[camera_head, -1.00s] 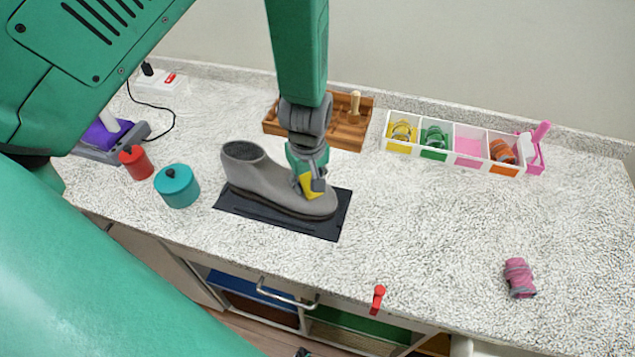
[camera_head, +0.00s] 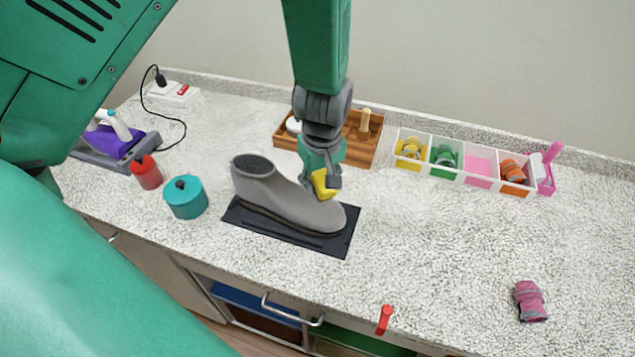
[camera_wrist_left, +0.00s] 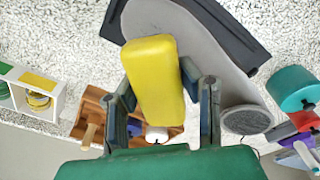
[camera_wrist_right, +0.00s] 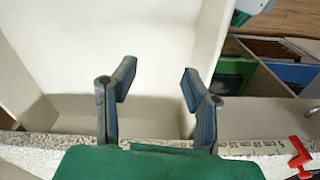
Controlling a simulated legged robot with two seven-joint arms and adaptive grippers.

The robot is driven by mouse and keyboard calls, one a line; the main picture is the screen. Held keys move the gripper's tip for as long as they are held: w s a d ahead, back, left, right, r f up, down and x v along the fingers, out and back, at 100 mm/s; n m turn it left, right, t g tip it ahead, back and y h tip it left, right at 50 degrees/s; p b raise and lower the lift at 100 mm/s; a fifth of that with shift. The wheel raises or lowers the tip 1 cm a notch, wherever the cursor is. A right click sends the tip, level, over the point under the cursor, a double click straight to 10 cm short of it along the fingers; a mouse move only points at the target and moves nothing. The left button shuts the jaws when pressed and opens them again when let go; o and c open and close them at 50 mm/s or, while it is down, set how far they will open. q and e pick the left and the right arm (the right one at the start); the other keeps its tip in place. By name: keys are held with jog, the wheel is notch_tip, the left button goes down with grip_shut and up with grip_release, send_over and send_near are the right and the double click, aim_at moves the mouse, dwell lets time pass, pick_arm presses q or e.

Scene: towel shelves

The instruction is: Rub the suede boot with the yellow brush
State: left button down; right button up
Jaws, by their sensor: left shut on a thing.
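The grey suede boot (camera_head: 270,195) lies along a black mat (camera_head: 335,246), its toe to the right and its opening to the left. My left gripper (camera_head: 325,183) is shut on the yellow brush (camera_head: 323,186) at the front part of the boot. In the left wrist view the brush (camera_wrist_left: 154,80) sits between the two fingers, with the boot (camera_wrist_left: 205,45) behind it. Whether the brush touches the boot, I cannot tell. My right gripper (camera_wrist_right: 155,85) shows only in the right wrist view, open and empty, its fingers wide apart.
A teal pot (camera_head: 186,198) and a red jar (camera_head: 146,173) stand left of the boot. A wooden tray (camera_head: 362,153) is behind it. A white divided organizer (camera_head: 430,168) stands at the back right. A pink roll (camera_head: 529,301) lies front right; the counter between is clear.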

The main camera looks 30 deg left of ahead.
pick_arm(q)
jog(key=shift+a+r, duration=0.25)
jog(key=shift+a, duration=0.3)
jog(key=shift+w+a+r, duration=0.1)
jog(key=shift+a+r, duration=0.1)
jog(key=shift+r, duration=0.8)
jog(key=shift+d+r, duration=0.1)
jog(key=shift+d, duration=0.1)
jog(key=shift+d+r, duration=0.1)
jog(key=shift+d, duration=0.6)
jog(key=shift+a, duration=0.1)
